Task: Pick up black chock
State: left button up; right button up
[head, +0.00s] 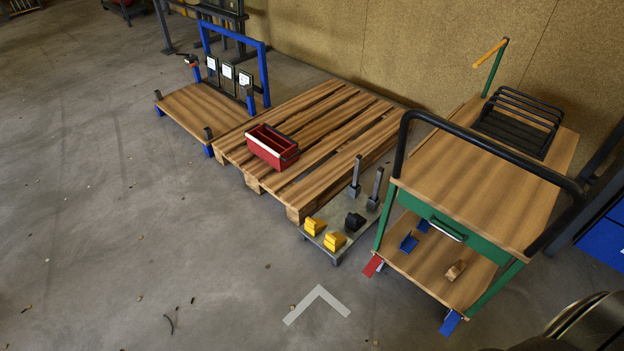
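A small black chock (354,221) sits on a low grey platform (336,256) in the middle right of the head view. Two yellow chocks, one at the left (314,227) and one nearer the front (335,241), sit beside it on the same platform. Two grey upright posts (355,177) stand behind the black chock. Neither of my grippers can be made out in this view. Nothing is seen touching the black chock from above.
A green cart (471,237) with a black handle stands close right of the platform. A wooden pallet (325,130) with a red bin (272,148) lies behind it. A blue-framed trolley (202,106) stands further left. The floor (180,255) at front left is clear apart from small debris.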

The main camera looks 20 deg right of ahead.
aim_at(355, 221)
jog(key=i+u, duration=0.25)
jog(key=i, duration=0.6)
jog(key=i+l+u, duration=0.1)
jog(key=i+u, duration=0.15)
jog(key=i, duration=0.6)
jog(key=i+z, duration=0.25)
jog(key=i, duration=0.15)
jog(key=i+j+z, duration=0.15)
jog(key=i+z, duration=0.15)
jog(key=i, duration=0.05)
